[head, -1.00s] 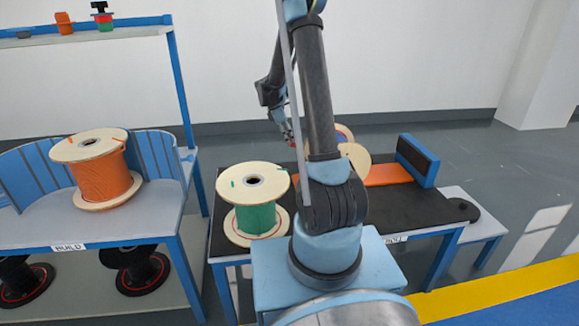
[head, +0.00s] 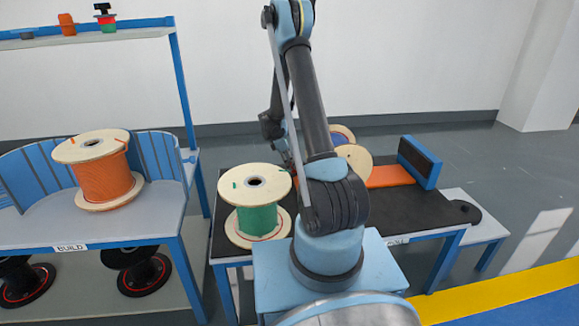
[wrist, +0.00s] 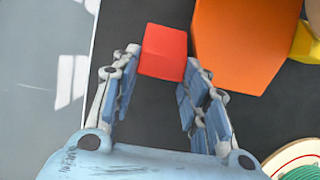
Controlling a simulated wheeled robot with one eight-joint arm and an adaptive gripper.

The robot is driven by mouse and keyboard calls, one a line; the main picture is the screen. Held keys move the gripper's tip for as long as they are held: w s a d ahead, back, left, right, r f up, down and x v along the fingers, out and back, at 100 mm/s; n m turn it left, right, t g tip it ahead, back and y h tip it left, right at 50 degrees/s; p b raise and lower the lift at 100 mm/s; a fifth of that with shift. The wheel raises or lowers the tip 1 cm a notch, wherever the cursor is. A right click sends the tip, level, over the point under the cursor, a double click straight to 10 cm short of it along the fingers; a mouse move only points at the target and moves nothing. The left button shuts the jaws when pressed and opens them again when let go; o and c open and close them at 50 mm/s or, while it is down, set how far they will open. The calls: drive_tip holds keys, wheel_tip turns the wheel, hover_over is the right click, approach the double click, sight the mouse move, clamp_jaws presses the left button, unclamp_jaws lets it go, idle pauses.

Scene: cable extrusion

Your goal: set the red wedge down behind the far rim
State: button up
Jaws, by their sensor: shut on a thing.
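The red wedge (wrist: 163,50) shows in the wrist view between the fingertips of my gripper (wrist: 162,62), which is shut on it. Dark table surface shows beneath and around it. In the head view my gripper is largely hidden behind my own arm, and I cannot make out the wedge there. A spool lies on its side behind my arm. Its pale near rim (head: 356,158) and part of its far rim (head: 342,133) show. I cannot tell whether the wedge touches the table.
A large orange block (wrist: 245,40) is close right of the wedge, with a yellow piece (wrist: 308,45) beside it. A green-cable spool (head: 256,205) stands on the black table top (head: 425,205). A blue-framed stop (head: 420,162) stands at the right. Floor shows beyond the table edge.

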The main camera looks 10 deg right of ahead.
drive_tip(key=shift+f, duration=0.5)
drive_tip(key=o, duration=1.1)
drive_tip(key=shift+c, duration=0.2)
